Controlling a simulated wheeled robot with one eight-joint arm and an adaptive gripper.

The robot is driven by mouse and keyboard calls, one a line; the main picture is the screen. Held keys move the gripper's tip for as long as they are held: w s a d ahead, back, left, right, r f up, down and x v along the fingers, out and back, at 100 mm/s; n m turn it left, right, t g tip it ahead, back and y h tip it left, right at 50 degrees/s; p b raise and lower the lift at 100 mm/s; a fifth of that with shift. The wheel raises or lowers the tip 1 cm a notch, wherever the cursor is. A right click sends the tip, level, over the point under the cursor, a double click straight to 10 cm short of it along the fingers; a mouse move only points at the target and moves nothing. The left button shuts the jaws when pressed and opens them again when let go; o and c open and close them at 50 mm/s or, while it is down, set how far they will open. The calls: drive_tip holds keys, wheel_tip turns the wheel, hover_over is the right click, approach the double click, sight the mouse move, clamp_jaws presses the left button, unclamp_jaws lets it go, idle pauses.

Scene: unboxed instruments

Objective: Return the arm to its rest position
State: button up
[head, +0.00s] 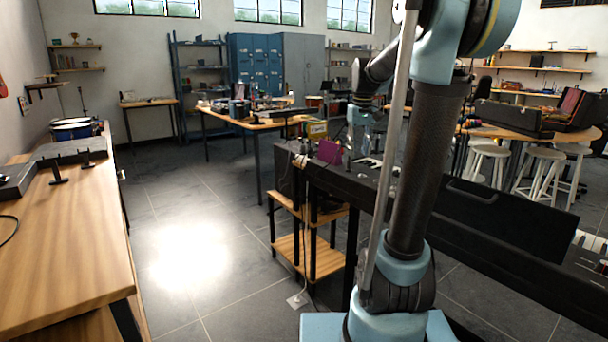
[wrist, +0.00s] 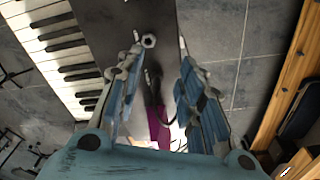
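My gripper (wrist: 162,54) shows in the wrist view with its two blue-and-grey fingers spread apart. Nothing is held between them. A purple object (wrist: 157,130) shows low between the fingers, apparently farther off. In the head view my arm rises at the right of centre and bends over at the top. Its far end hangs over the long dark bench, near a purple box (head: 328,151). The fingers are too small to make out there.
Piano keys (wrist: 60,55) lie to the left in the wrist view. A wooden counter (head: 65,245) stands left. The tiled floor (head: 205,235) between is clear.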

drive_tip(key=s+f, duration=0.7)
drive_tip(key=s, duration=0.3)
drive_tip(key=s+f+m, duration=0.1)
drive_tip(key=s+f, duration=0.5)
drive_tip(key=s, duration=0.3)
drive_tip(key=s+f+m+t, duration=0.1)
drive_tip(key=s+f, duration=0.6)
drive_tip(key=s, duration=0.3)
drive_tip(key=shift+s+f, duration=0.3)
